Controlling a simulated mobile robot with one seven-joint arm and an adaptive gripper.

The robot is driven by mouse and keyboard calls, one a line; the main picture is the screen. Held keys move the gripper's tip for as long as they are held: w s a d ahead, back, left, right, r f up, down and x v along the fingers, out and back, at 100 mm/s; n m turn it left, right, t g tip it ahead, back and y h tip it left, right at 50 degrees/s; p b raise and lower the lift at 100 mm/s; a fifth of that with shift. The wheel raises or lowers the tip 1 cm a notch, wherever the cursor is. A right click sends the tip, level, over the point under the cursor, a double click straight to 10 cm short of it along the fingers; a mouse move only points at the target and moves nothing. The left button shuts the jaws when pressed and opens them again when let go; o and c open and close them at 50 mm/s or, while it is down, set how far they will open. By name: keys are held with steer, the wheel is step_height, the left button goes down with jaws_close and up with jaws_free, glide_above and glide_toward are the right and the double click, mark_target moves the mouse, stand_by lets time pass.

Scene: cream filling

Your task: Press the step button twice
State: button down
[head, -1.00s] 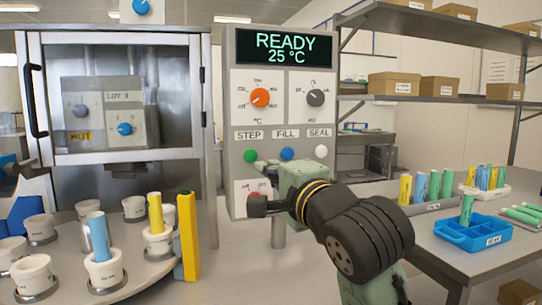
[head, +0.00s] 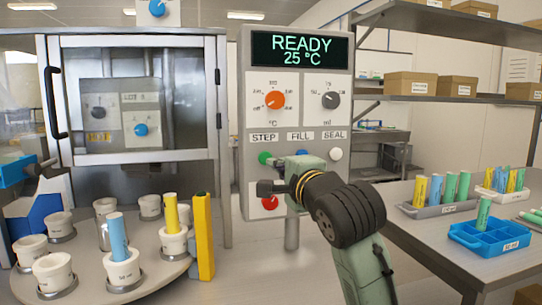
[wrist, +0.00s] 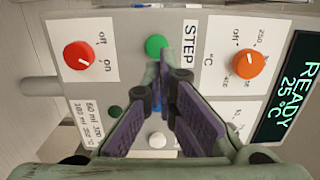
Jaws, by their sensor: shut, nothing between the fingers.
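The green STEP button (head: 264,158) sits on the grey control panel (head: 247,175), under the STEP label. It also shows in the wrist view (wrist: 155,46), close beyond my fingertips. My gripper (head: 263,188) is shut and empty, in front of the panel and a little below the green button in the head view. In the wrist view the fingertips (wrist: 164,58) meet just beside the green button and appear apart from it. The FILL button is mostly hidden behind my gripper. The white SEAL button (head: 336,154) is clear. The display (head: 301,49) reads READY 25 °C.
A red switch knob (head: 270,203) is just below my gripper. Orange (head: 275,100) and grey (head: 331,100) knobs are above the buttons. A round table with several white cups (head: 56,272) stands at left. A blue tray (head: 493,238) is on the right-hand table.

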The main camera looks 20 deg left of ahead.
mark_target(266, 156)
steer(key=p+x, duration=0.1)
steer(key=x, duration=0.4)
steer(key=shift+w+a, duration=0.25)
steer(key=shift+w, duration=0.1)
steer(key=shift+a, duration=0.1)
